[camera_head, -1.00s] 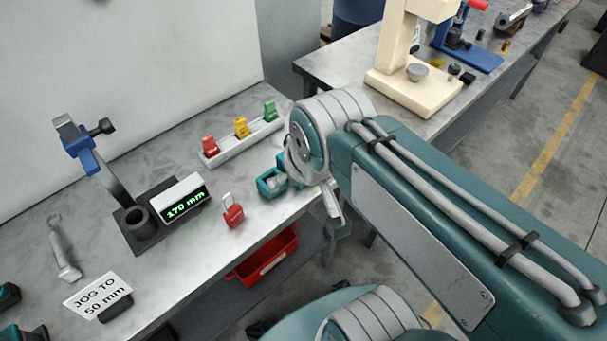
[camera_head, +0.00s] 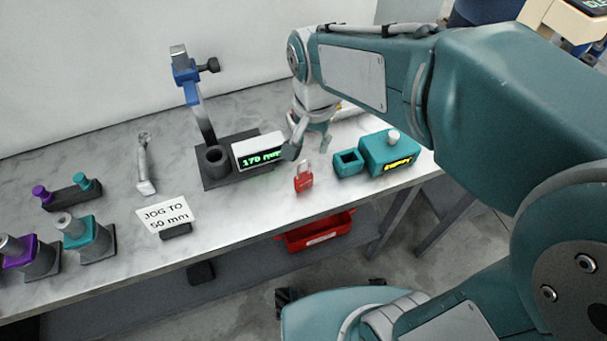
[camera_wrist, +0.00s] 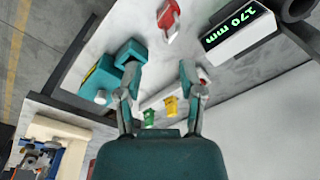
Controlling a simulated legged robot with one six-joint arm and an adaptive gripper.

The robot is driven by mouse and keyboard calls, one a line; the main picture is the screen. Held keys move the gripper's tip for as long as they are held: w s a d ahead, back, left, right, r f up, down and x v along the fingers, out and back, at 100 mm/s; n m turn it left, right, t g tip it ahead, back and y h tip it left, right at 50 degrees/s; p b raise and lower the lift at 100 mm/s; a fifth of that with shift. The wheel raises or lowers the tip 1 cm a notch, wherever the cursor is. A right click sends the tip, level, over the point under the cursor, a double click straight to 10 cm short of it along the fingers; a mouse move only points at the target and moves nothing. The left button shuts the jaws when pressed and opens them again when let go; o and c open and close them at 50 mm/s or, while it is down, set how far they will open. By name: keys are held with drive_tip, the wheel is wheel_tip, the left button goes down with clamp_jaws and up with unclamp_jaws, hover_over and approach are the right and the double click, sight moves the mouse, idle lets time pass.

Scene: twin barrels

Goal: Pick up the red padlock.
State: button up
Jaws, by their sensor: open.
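The red padlock (camera_head: 303,181) with a light shackle stands on the bench (camera_head: 250,214) near its front edge, between the digital readout and a teal box. In the wrist view the red padlock (camera_wrist: 168,20) shows at the top, beyond the fingertips. My gripper (camera_head: 306,150) is open and empty, pointing down behind the padlock and apart from it. In the wrist view its two fingers (camera_wrist: 158,80) are spread wide with nothing between the tips except the bench surface behind.
The readout (camera_head: 258,150) showing 170 mm stands left of the padlock. A teal open box (camera_head: 348,163) and a teal unit (camera_head: 388,155) stand to the right. A rack with a yellow tag (camera_wrist: 170,105) and green tag is behind. A red bin (camera_head: 318,233) sits below the bench.

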wheel_tip(320, 180, down, 2)
drive_tip(key=w+a+m, duration=0.1)
drive_tip(key=a, duration=0.2)
hover_over(298, 178)
drive_tip(key=shift+g, duration=0.4)
wheel_tip(298, 178, down, 5)
drive_tip(key=shift+d+r, duration=0.1)
drive_tip(key=shift+d, duration=0.05)
drive_tip(key=f, duration=0.6)
drive_tip(key=shift+w+a, duration=0.2)
drive_tip(key=shift+w, duration=0.05)
clamp_jaws()
